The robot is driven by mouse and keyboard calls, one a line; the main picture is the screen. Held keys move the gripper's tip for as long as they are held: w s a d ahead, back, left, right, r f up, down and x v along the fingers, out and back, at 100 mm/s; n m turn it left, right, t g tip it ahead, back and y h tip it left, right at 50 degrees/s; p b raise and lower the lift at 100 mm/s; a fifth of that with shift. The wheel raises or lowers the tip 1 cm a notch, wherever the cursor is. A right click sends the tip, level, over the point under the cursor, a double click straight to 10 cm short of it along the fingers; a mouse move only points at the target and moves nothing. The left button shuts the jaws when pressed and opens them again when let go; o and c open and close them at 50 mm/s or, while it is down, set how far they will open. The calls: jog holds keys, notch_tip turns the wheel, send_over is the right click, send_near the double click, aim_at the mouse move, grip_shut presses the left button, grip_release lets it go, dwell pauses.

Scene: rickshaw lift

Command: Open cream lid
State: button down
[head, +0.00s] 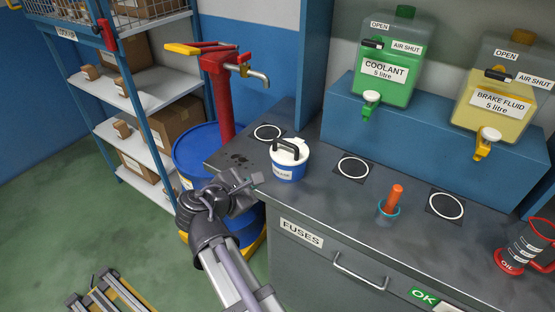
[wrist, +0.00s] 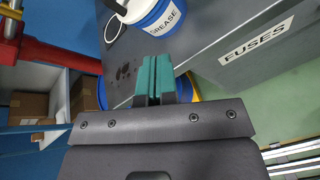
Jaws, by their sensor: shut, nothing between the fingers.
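The grease tub (head: 289,164) is blue with a cream lid (head: 289,152) and stands on the grey worktop near its left end. The lid is on the tub, and a black handle (head: 286,145) shows at its top. In the wrist view the tub (wrist: 157,14) is at the top, partly cut off, with its GREASE label facing the camera. My gripper (head: 257,180) is at the left front edge of the worktop, in front and to the left of the tub, apart from it. In the wrist view my gripper's green fingers (wrist: 153,80) are shut together and empty.
A red hand pump (head: 222,85) on a blue drum (head: 196,152) stands left of the worktop. A small cup with an orange handle (head: 390,205), a red-and-clear oil jug (head: 526,248), and coolant (head: 388,70) and brake fluid (head: 500,98) containers are to the right. Ringed pads mark the worktop.

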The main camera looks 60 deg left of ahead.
aim_at(276, 161)
jog(key=w+a+r+n+t+y+b, duration=0.1)
jog(key=w+a+n, duration=0.5)
jog(key=w, duration=0.4)
jog(key=shift+a+t+y+b, duration=0.25)
jog(key=shift+t+y+b, duration=0.05)
jog(key=shift+b, duration=0.1)
jog(key=shift+r, duration=0.25)
jog(key=shift+w+r+p, duration=0.1)
jog(key=shift+r+p, duration=0.25)
jog(key=shift+p, duration=0.6)
